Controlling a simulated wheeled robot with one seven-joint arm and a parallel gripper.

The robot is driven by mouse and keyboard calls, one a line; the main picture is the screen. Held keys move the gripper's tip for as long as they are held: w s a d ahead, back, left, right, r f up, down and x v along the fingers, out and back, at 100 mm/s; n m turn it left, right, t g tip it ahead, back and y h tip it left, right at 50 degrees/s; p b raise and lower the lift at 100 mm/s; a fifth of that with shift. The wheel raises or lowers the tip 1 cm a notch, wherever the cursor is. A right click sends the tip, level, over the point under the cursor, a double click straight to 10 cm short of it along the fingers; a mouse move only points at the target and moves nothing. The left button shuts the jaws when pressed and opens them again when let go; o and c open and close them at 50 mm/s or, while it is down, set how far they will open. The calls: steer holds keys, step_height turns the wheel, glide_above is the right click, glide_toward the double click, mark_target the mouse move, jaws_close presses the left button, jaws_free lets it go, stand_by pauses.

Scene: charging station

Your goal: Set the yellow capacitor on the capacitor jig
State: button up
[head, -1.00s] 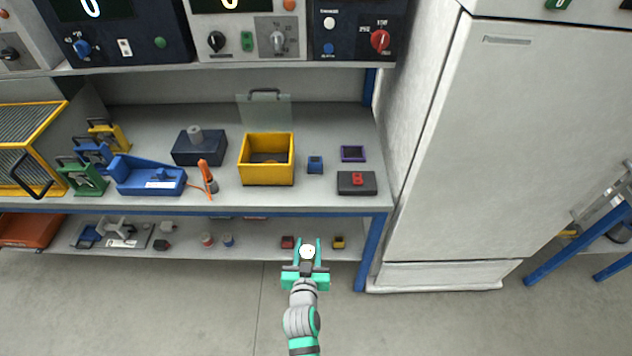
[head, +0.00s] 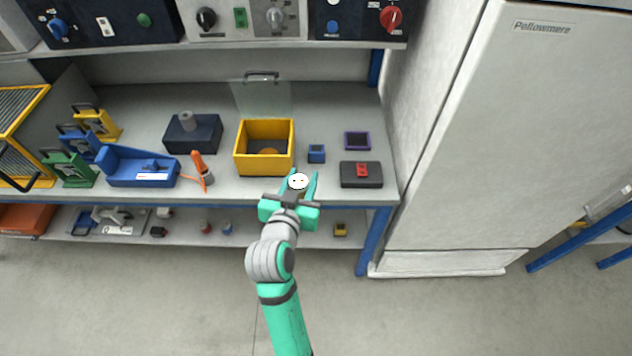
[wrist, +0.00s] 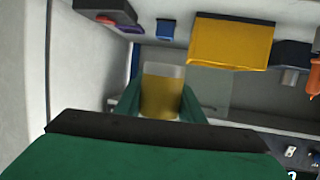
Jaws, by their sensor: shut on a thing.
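The yellow capacitor (wrist: 160,96) shows between my fingers in the wrist view, with a yellow body and a pale band. In the head view its white top (head: 298,182) with two dark dots faces up. My gripper (head: 304,173) is shut on it, in front of the bench edge and just short of the yellow box. No label marks the capacitor jig. The open yellow box (head: 250,163), with a round piece inside and a clear handled panel (head: 262,97) behind, may be it. A dark block with a grey post (head: 207,139) stands to its left.
Right of the box are a small blue block (head: 316,158), a purple-rimmed tray (head: 345,141) and a dark block with a red top piece (head: 348,182). Left are an orange-handled tool (head: 200,168) and a blue tray (head: 117,178). An equipment shelf overhangs the bench.

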steer(key=w+d+f, duration=0.1)
steer(key=w+f, duration=0.2)
steer(key=w, duration=0.1)
steer(key=w+d+f, duration=0.1)
steer(key=w+f, duration=0.1)
steer(key=w, duration=0.2)
steer(key=w+d+f, duration=0.1)
steer(key=w+f, duration=0.2)
steer(key=w, duration=0.1)
steer(key=shift+w+d+f, duration=0.1)
steer(key=shift+d+f, duration=0.2)
steer(key=shift+d, duration=0.1)
steer(key=shift+w+f, duration=0.2)
steer(key=shift+f, duration=0.05)
steer(key=shift+w+d+f, duration=0.1)
steer(key=shift+w+f, duration=0.1)
steer(key=shift+f, duration=0.7)
steer(key=shift+w+f, duration=0.2)
steer(key=shift+f, duration=0.7)
steer(key=shift+d+f, duration=0.15)
steer(key=shift+d, duration=0.05)
steer(key=o, duration=1.2)
steer(key=shift+a, duration=0.1)
